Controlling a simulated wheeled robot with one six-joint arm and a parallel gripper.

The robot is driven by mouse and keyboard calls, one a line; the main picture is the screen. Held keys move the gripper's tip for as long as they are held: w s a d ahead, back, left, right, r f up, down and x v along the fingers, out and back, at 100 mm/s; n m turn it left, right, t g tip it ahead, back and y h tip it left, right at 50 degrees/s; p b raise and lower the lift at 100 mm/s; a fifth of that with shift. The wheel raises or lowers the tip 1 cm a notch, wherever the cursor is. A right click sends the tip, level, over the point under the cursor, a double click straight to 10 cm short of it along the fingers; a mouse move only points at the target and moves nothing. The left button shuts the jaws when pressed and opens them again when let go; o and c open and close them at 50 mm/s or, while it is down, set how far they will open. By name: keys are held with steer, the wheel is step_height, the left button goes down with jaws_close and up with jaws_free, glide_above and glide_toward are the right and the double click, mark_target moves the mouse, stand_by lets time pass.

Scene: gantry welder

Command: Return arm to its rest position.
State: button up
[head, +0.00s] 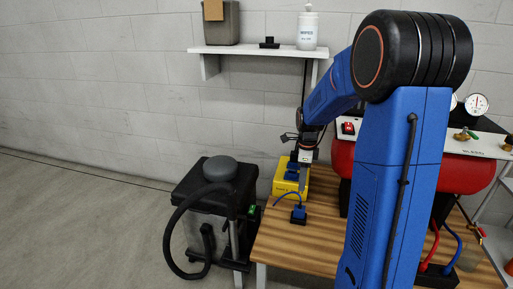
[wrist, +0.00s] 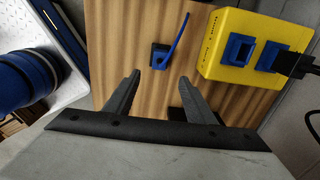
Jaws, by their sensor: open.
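My gripper (head: 303,181) hangs over the wooden table in the head view, with my blue arm bent above it. In the wrist view its two grey fingers (wrist: 159,86) stand apart with nothing between them. A blue plug (head: 298,215) with a thin blue cable lies on the table near the gripper; it also shows in the wrist view (wrist: 159,57), beyond the fingertips and apart from them. A yellow box (head: 281,186) with blue sockets stands beside it; it is clearer in the wrist view (wrist: 232,24). A black connector (wrist: 297,66) sits at one socket.
A red tank (head: 342,156) with gauges stands behind my arm, partly hidden. A wall shelf (head: 256,51) holds a bin and a white bottle (head: 307,29). A black cart (head: 196,183) with a hose stands left of the table (head: 283,250). Open floor lies at far left.

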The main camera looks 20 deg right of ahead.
steer(key=s+a+r+n+t, duration=0.2)
steer(key=s+a+r+n, duration=0.9)
steer(key=s, duration=0.3)
steer(key=s+a+n+t, duration=0.1)
steer(key=s+a+n, duration=0.1)
steer(key=s+n, duration=0.5)
steer(key=s+a+r+n+t, duration=0.1)
steer(key=s+a+n, duration=0.1)
steer(key=s+n, duration=0.4)
steer(key=s, duration=0.3)
steer(key=shift+s+a+r+n+t, duration=0.25)
steer(key=shift+r+n+t, duration=0.05)
steer(key=shift+n+t, duration=0.1)
